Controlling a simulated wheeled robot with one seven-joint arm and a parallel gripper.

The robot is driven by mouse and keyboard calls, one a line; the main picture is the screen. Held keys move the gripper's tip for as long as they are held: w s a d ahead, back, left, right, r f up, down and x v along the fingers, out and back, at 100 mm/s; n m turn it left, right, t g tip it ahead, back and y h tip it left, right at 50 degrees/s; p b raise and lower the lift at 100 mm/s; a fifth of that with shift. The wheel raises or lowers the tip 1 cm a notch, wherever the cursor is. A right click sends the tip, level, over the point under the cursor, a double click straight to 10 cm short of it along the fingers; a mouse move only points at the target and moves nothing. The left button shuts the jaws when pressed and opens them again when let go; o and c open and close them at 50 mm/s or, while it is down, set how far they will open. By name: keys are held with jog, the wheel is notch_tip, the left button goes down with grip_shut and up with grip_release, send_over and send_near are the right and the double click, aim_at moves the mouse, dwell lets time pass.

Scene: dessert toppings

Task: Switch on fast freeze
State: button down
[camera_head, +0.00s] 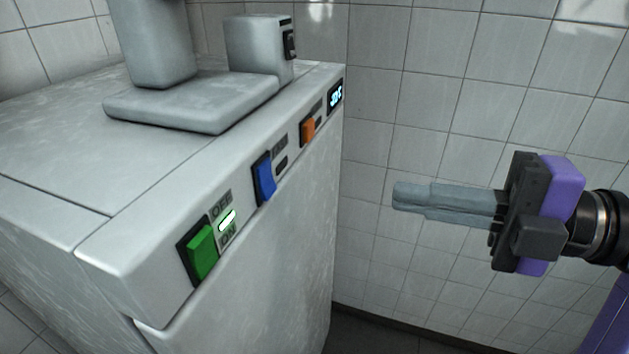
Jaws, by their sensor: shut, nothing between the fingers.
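A white freezer-like machine (60,170) fills the left side, with a row of switches along its front panel. A green rocker switch (203,254) is nearest, beside OFF and ON labels and a lit light (228,220). A blue switch (265,178) is in the middle, with a dark unlit indicator (281,163) and a label too small to read. A smaller orange switch (308,131) is farther along. My gripper (398,195) is shut and empty, pointing left, to the right of the machine and apart from the switches.
A small display (336,95) glows at the far end of the panel. A grey base (195,105) with a post stands on top, beside a grey box (256,50). Tiled walls (420,60) are behind. The space between my gripper and the panel looks clear.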

aim_at(272, 193)
jog(key=shift+s+a+f+n, duration=0.1)
jog(key=shift+s+f+n, duration=0.25)
jog(key=shift+f+n, duration=0.25)
jog(key=shift+a+r, duration=0.1)
jog(key=p+x, duration=0.5)
jog(key=x, duration=0.7)
jog(key=shift+w+a, duration=0.1)
jog(key=shift+a, duration=0.3)
jog(key=shift+w+a+f, duration=0.2)
jog(key=shift+a+f, duration=0.1)
jog(key=shift+a, duration=0.15)
jog(key=shift+f, duration=0.1)
